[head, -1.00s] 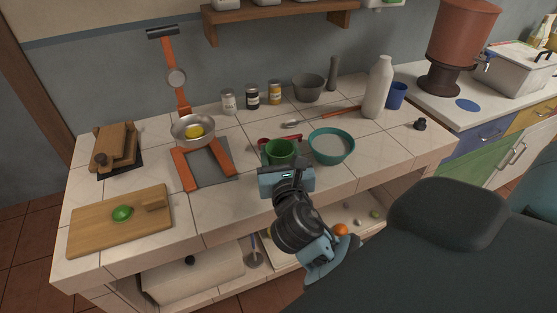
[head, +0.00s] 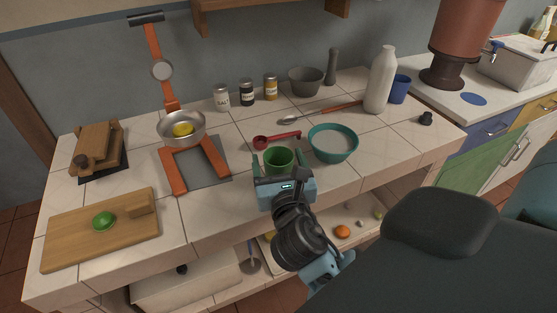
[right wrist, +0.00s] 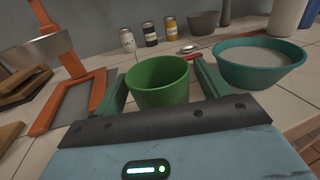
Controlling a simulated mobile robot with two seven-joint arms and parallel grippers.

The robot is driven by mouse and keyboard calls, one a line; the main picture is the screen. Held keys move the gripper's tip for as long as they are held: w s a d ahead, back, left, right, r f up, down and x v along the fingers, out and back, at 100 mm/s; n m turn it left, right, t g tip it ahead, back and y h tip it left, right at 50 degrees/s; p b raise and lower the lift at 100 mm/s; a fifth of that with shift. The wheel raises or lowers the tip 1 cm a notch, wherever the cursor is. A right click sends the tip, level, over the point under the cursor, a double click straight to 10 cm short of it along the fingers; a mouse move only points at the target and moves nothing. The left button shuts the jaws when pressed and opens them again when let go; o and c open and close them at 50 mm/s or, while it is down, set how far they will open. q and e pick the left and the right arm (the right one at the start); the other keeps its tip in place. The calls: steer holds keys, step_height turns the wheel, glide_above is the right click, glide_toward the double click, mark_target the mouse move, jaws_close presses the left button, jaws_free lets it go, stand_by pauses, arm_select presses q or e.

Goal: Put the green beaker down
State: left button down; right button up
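The green beaker (head: 279,161) stands upright near the front of the tiled counter, left of the teal bowl. It also shows in the right wrist view (right wrist: 158,83). My right gripper (head: 277,168) is around it, one finger on each side. In the right wrist view the fingers (right wrist: 160,88) look spread, with narrow strips of tile between them and the beaker's sides. The beaker's base is partly hidden by the gripper in the head view, and it seems to rest on the counter. My left gripper is in neither view.
A teal bowl (head: 333,143) stands close on the right. A red spoon (head: 277,140) lies just behind the beaker. An orange stand (head: 196,164) with a metal pan (head: 181,127) is on the left. A cutting board (head: 102,232) lies at front left. Jars and a white bottle (head: 381,80) are behind.

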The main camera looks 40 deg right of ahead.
steer(key=shift+r, duration=0.25)
steer(key=v, duration=1.2)
steer(key=shift+b, duration=0.4)
steer(key=shift+f, duration=0.15)
stand_by(0.3)
